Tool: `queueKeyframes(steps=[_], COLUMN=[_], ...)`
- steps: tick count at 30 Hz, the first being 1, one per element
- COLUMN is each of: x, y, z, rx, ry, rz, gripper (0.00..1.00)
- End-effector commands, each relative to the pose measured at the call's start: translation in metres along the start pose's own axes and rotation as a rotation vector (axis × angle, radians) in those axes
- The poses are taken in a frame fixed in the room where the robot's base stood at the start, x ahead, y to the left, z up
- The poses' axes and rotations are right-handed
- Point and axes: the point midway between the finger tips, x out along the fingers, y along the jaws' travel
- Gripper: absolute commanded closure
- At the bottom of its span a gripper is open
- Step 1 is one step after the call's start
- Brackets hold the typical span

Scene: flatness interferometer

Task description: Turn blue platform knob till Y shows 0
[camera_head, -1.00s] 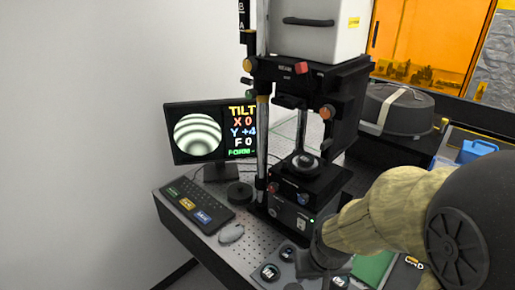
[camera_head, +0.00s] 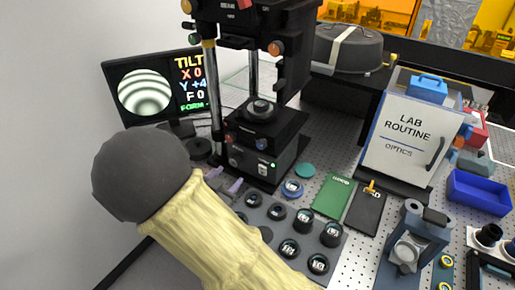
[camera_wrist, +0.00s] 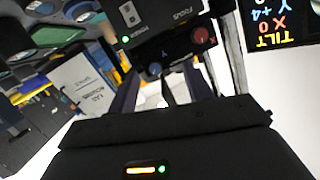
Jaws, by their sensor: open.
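The blue platform knob (camera_head: 263,143) sits on the front of the interferometer's black platform, right of the red knob (camera_head: 229,138). In the wrist view, which is upside down, the blue knob (camera_wrist: 154,69) lies just past the fingers, beside a Y mark, and the red knob (camera_wrist: 201,35) is to its right.
A lens tray (camera_head: 335,252) with several round optics lies at the front right. The interferometer's column (camera_head: 215,85) rises behind the platform.

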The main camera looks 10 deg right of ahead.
Motion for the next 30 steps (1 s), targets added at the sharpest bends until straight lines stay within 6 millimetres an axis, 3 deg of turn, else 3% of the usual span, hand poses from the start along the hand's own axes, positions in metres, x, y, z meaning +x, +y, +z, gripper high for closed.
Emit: queueKeyframes(steps=[6, 14, 23, 30], x=[-0.033, -0.035, -0.016, 0.018], y=[0.008, 0.010, 0.015, 0.015], z=[-0.010, -0.012, -0.018, -0.027], rx=[0.015, 0.018, 0.018, 0.016], ry=[0.233, 0.250, 0.252, 0.249], rz=[0.071, 0.080, 0.094, 0.084], gripper=[0.50, 0.50, 0.50, 0.50])
